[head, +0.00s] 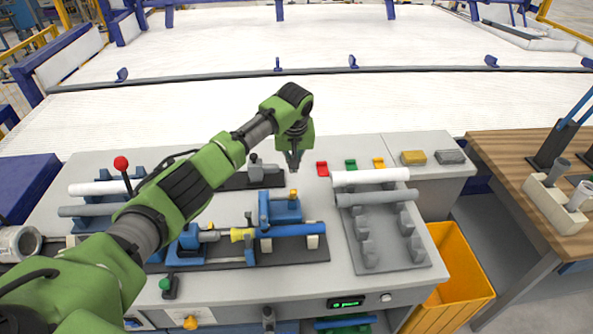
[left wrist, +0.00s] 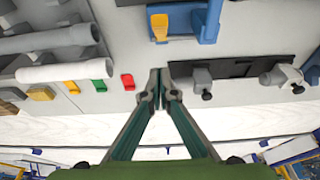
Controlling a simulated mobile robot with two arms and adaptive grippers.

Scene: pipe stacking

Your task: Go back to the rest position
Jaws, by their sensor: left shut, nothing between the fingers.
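My left gripper (head: 294,166) hangs above the grey workbench (head: 290,205), over its middle near the back. Its fingers point down and are shut with nothing between them. The left wrist view shows the two fingertips (left wrist: 161,92) together above the bench top. The green arm reaches in from the lower left of the head view. The right gripper is not in view.
A white pipe (head: 370,177) and a grey pipe (head: 377,197) lie on a grey rack (head: 390,245) at the right. A blue clamp fixture (head: 280,208) stands below the gripper. Red, green and yellow blocks (head: 350,165) sit close by. A yellow bin (head: 455,270) stands beyond the bench's right edge.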

